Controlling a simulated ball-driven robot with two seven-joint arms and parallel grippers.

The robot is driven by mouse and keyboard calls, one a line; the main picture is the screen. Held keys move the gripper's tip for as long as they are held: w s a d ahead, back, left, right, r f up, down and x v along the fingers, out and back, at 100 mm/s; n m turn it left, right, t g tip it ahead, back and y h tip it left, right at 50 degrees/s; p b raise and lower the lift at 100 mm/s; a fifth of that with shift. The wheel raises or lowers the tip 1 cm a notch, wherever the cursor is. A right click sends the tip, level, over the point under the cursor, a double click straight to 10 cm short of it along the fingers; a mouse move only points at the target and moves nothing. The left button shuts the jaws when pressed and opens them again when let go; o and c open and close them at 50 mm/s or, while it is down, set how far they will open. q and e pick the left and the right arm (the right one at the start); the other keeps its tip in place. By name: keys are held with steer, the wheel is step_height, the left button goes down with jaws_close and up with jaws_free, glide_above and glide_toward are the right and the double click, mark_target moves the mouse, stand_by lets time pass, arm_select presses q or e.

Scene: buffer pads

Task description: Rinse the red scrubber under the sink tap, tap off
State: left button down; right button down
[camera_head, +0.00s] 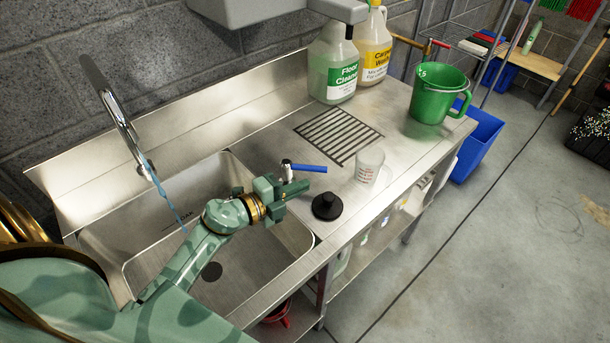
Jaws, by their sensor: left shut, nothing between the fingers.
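The sink (250,262) is a steel basin with a dark drain. A chrome tap (118,112) arches over its left side, and a thin bluish stream of water (164,192) runs from its spout. A small chrome fitting with a blue lever (309,168) stands at the sink's right edge. My left gripper (292,189) is shut and empty, just in front of the blue lever; I cannot tell whether they touch. I cannot make out a red scrubber in or beside the sink. My right gripper is not in view.
A black stopper (327,206), a clear measuring cup (369,166), a green bucket (438,93) and two cleaner jugs, one Floor Cleaner (334,68), stand on the counter by a drain grate (339,134). A blue bin (475,140) is beyond the counter. Floor at right is mostly clear.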

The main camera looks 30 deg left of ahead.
mark_target(319, 171)
arm_select(q)
steer(key=w, duration=0.1)
steer(key=w+f+b, duration=0.1)
steer(key=w, duration=0.1)
steer(key=shift+w+a, duration=0.2)
steer(key=shift+w, duration=0.1)
steer(key=shift+w+a, duration=0.1)
steer(key=shift+w, duration=0.35)
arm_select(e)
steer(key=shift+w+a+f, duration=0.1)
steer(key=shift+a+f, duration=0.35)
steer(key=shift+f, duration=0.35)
arm_select(q)
steer(key=shift+r, duration=0.1)
